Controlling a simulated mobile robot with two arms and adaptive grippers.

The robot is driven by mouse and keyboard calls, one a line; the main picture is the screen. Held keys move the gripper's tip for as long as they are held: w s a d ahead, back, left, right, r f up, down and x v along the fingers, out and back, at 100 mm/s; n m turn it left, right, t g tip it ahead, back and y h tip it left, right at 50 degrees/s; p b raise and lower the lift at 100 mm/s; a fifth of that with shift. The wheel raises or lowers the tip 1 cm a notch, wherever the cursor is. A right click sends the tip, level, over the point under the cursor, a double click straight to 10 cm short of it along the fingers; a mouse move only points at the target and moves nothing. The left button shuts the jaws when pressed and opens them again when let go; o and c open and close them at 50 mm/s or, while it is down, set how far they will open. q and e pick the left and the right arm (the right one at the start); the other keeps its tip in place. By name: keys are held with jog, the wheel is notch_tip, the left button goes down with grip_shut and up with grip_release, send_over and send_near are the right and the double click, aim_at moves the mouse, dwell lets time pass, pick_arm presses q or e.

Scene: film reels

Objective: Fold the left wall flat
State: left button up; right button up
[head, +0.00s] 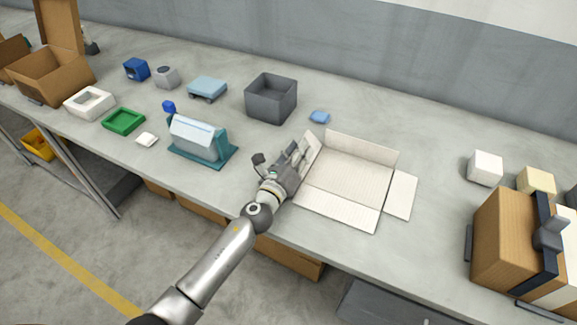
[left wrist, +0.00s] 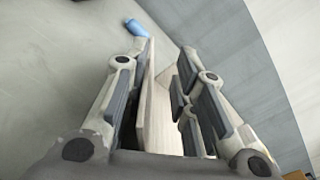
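The white cardboard box (head: 350,180) lies opened out on the table. Its back, front and right walls (head: 402,195) lean outward or lie low. The left wall (head: 311,150) still stands tilted up beside my left gripper (head: 298,158), which partly hides it. In the left wrist view the wall (left wrist: 152,110) stands between the two fingers of my left gripper (left wrist: 165,85). The fingers are apart, with a gap visible on the right side of the wall; contact on the left side is unclear. My right gripper is not in view.
A blue piece (head: 320,116) and a grey bin (head: 271,100) stand behind the box. A teal stand with a light-blue block (head: 198,135) is left of my gripper. A brown carton (head: 505,240) stands at the right. The table between the box and carton is clear.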

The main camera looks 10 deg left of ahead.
pick_arm(q)
jog(key=v, duration=1.1)
dwell(0.3)
